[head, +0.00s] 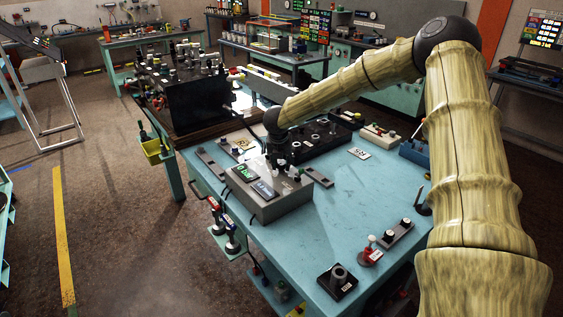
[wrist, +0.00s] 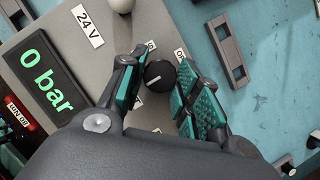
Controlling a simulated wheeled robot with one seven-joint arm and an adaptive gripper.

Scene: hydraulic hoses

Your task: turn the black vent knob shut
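The black vent knob (wrist: 160,75) sits on the top of a grey control box, with a white pointer line on its face. It is between the two green-padded fingers of my gripper (wrist: 157,83) in the wrist view. The fingers are open, with a gap visible on each side of the knob. Small labels flank the knob, partly covered by the fingers. In the head view the grey box (head: 268,208) stands on the blue table and my gripper (head: 279,163) is over its top; the knob is too small to make out there.
A display (wrist: 46,72) on the box reads 0 bar, beside a 24 V label (wrist: 87,25) and a pale round knob (wrist: 121,5). Slotted grey bars (wrist: 228,52) lie on the table nearby.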

